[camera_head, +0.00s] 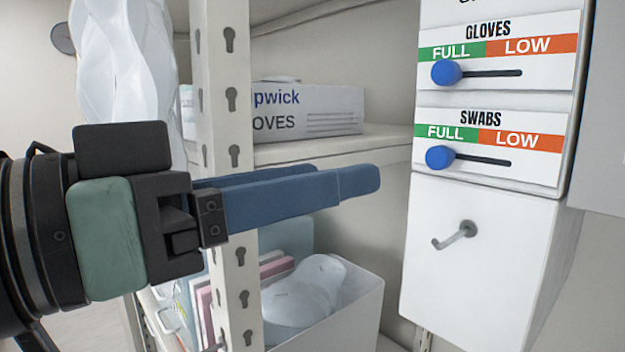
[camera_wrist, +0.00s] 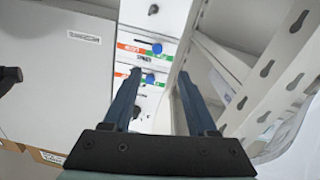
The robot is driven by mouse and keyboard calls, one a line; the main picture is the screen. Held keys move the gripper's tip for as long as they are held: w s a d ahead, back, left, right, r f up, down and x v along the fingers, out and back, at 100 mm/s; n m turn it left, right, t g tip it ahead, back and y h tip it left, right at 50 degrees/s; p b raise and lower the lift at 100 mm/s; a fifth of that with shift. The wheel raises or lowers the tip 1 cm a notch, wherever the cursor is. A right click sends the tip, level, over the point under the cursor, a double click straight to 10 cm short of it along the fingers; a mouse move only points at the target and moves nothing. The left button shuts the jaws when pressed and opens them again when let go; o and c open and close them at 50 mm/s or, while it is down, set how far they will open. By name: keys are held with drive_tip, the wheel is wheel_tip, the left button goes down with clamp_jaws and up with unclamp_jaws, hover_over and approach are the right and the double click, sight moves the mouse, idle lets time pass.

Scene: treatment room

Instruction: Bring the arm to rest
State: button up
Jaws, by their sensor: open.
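My gripper (camera_head: 375,179) reaches in from the left in the head view, with its long blue fingers pointing right, in front of the shelf post. In the wrist view my gripper (camera_wrist: 158,82) has its two fingers apart, with nothing between them. Ahead of the fingertips is a white panel (camera_head: 488,125) with GLOVES and SWABS sliders. The blue gloves knob (camera_head: 446,72) and blue swabs knob (camera_head: 440,157) both sit at the FULL end. The fingertips appear apart from the panel.
A perforated shelf post (camera_head: 231,95) stands behind my gripper. A glove box (camera_head: 308,110) lies on the shelf (camera_head: 385,139). A metal hook (camera_head: 455,236) sticks out under the sliders. A white box (camera_wrist: 50,65) stands left in the wrist view.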

drive_tip(key=shift+w, duration=0.1)
drive_tip(key=w+r+n+t+y, duration=0.35)
drive_tip(key=w+n+t, duration=0.2)
drive_tip(key=t, duration=0.35)
drive_tip(key=s+r+n+t+y, duration=0.3)
drive_tip(key=s+t+y, duration=0.3)
drive_tip(key=y, duration=0.5)
drive_tip(key=shift+s+a+t, duration=0.35)
drive_tip(key=shift+a+t, duration=0.05)
drive_tip(key=shift+t, duration=0.5)
drive_tip(key=shift+n, duration=0.25)
idle(0.6)
